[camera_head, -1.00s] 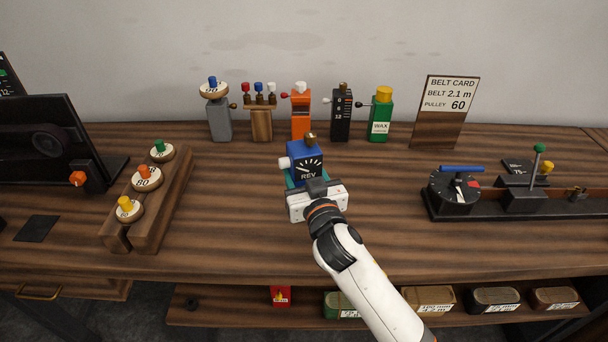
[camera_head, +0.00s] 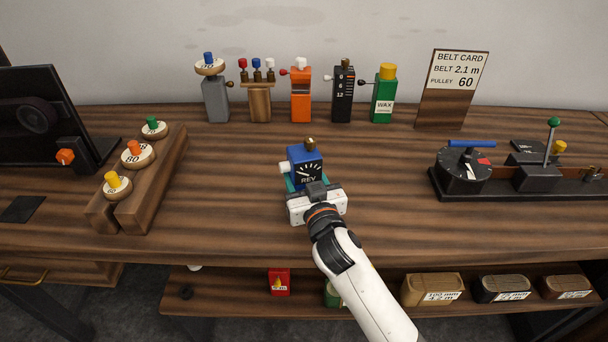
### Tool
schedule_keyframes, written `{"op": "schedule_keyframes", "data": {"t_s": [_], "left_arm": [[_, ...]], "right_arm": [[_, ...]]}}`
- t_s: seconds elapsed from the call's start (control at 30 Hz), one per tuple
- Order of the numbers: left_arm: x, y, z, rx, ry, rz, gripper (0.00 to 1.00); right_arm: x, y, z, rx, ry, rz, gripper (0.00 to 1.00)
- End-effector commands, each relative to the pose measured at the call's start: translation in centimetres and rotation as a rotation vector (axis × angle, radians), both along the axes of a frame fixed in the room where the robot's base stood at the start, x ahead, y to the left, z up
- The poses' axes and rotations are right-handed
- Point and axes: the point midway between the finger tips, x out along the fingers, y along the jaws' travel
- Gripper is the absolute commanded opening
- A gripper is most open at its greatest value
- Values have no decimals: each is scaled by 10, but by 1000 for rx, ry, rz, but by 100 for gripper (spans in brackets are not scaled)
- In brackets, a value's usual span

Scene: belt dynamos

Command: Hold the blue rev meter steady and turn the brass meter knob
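The blue rev meter (camera_head: 299,154) is upright at the middle of the view, with a dark dial marked REV facing me. The brass meter knob (camera_head: 311,142) sits on its top, and a white knob (camera_head: 284,168) sticks out on its left side. My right gripper (camera_head: 305,187) reaches in from the near side and is shut on the lower part of the meter. Its fingers are partly hidden, and teal shows beside the meter's lower part. I cannot tell whether the meter's base touches the bench. Nothing is at the brass knob. My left gripper is out of view.
Several devices stand at the back, among them an orange one (camera_head: 301,97) and a green wax bottle (camera_head: 383,100). A wooden rack (camera_head: 155,180) with pulleys is at left. A black rig (camera_head: 485,190) is at right. The bench (camera_head: 230,200) around the meter is clear.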

Motion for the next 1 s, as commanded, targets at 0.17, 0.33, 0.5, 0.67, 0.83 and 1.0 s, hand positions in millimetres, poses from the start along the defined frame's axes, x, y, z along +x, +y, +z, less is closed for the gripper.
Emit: {"op": "schedule_keyframes", "data": {"t_s": [0.17,0.33,0.5,0.67,0.83,1.0], "left_arm": [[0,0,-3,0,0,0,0],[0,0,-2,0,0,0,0],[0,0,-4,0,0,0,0],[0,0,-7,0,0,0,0],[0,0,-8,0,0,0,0],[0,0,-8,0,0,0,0]], "right_arm": [[0,0,-1,2,-6,1,15],[0,0,-1,2,-6,1,15],[0,0,-4,2,-4,1,15],[0,0,-8,3,-4,1,15],[0,0,-9,2,-4,1,15],[0,0,-9,1,-5,1,15]]}}
